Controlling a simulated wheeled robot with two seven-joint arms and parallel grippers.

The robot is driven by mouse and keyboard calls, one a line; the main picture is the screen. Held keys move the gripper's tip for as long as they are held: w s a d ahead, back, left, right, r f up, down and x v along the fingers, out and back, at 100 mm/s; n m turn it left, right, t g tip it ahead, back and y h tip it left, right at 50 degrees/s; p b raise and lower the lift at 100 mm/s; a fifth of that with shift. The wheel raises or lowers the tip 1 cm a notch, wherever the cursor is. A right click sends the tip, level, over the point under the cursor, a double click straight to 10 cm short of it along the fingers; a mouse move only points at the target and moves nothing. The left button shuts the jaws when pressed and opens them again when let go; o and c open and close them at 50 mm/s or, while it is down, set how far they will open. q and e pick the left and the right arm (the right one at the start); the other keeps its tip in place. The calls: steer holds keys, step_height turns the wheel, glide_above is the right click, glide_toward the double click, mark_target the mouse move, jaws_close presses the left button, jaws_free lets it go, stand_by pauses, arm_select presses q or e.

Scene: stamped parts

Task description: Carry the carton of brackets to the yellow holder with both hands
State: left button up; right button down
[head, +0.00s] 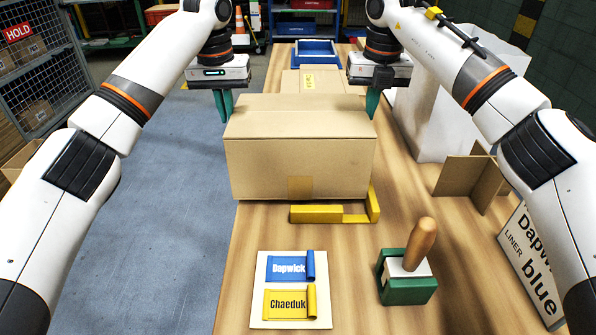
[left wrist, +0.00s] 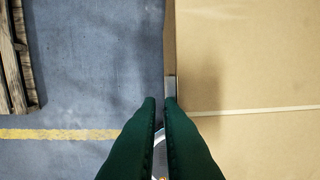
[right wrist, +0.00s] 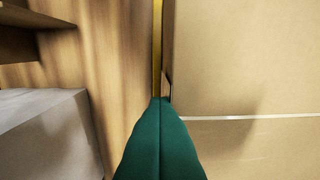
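The closed brown carton (head: 300,150) is in the middle of the head view, level, between my two grippers. The yellow holder (head: 330,214), an L-shaped corner, shows just below and in front of the carton's near right bottom edge. My left gripper (head: 223,108) is at the carton's left side, its green fingertips slightly apart in the left wrist view (left wrist: 161,100). My right gripper (head: 372,105) is at the right side, its fingertips together in the right wrist view (right wrist: 161,100). The brackets are hidden. I cannot tell whether the carton touches the table.
A cardboard divider (head: 470,180) and liner box (head: 530,265) stand right. Another carton (head: 290,82) and blue tray (head: 316,50) are behind. Floor is left.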

steer(key=shift+s+d+r, duration=0.1)
steer(key=shift+d+r, duration=0.1)
steer(key=c, duration=1.8)
jaws_free()
steer(key=shift+d+f, duration=0.1)
steer(key=shift+d, duration=0.1)
steer(key=shift+o, duration=0.2)
